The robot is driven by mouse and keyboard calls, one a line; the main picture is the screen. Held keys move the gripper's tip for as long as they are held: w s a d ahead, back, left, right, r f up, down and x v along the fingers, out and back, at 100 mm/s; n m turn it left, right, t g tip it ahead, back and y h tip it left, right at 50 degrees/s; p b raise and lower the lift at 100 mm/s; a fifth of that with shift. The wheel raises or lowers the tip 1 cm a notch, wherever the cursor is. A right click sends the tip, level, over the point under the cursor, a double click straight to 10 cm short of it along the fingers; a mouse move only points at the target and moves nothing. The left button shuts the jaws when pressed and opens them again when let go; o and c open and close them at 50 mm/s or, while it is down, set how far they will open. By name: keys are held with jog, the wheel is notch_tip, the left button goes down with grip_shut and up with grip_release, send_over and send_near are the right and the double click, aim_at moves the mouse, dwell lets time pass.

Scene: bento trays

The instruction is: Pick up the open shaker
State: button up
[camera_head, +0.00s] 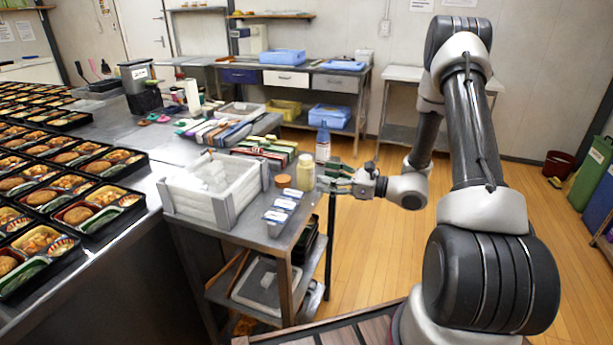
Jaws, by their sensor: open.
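A pale cream shaker-like jar (305,172) stands upright near the right edge of the small steel cart top (262,236). Whether its top is open is too small to tell. My gripper (325,175) is level with this jar and just to its right, with its fingers pointing left at it. The gripper is open. I cannot tell whether the fingertips touch the jar or reach around it. The jar's right side is close to the fingers.
A white bottle with a blue cap (322,147) stands just behind my gripper. A small jar with an orange-brown lid (283,181) and white-labelled containers (280,215) are left of the jar. A white crate (226,216) fills the cart's left. Bento trays (98,208) cover the long counter.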

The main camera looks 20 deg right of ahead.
aim_at(313, 173)
jog(key=x, duration=0.7)
jog(key=shift+w, duration=0.25)
jog(key=c, duration=1.2)
